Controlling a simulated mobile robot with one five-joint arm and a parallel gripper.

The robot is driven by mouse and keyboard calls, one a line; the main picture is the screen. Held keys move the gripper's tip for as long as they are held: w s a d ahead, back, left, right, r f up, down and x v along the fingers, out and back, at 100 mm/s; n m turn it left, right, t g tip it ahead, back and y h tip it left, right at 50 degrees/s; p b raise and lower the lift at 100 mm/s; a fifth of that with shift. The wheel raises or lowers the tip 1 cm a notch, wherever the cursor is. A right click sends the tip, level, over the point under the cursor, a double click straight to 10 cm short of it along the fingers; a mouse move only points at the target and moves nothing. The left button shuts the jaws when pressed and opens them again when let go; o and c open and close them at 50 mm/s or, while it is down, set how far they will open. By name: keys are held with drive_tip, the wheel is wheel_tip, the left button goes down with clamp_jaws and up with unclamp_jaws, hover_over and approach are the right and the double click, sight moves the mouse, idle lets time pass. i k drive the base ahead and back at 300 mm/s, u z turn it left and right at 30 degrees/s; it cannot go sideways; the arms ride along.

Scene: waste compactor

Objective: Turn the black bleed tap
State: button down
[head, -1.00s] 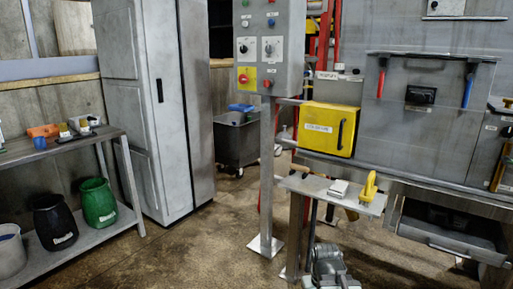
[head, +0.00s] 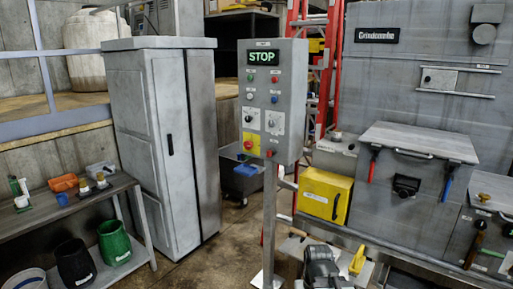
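A black fitting with a knob-like front (head: 405,186) sits on the grey machine's front panel, between a red handle (head: 373,165) and a blue handle (head: 447,183). I cannot tell if it is the bleed tap. A dark upright part with a brown handle (head: 474,244) is at the lower right, below a brass knob (head: 484,197); its kind is unclear. A grey jointed part at the bottom middle appears to be my arm. It is well apart from the black fitting in the picture. My gripper's fingers cannot be made out there.
A control post (head: 272,100) reading STOP stands in the middle. A yellow box (head: 324,194) is behind it to the right. A tall grey cabinet (head: 160,145) and a bench (head: 85,199) with bins are at left. Brown floor shows between bench and post.

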sight(480, 223)
drive_tip(key=z, duration=0.75)
drive_tip(key=k, duration=0.3)
drive_tip(key=u, duration=0.85)
drive_tip(key=i, duration=1)
drive_tip(key=z, duration=0.1)
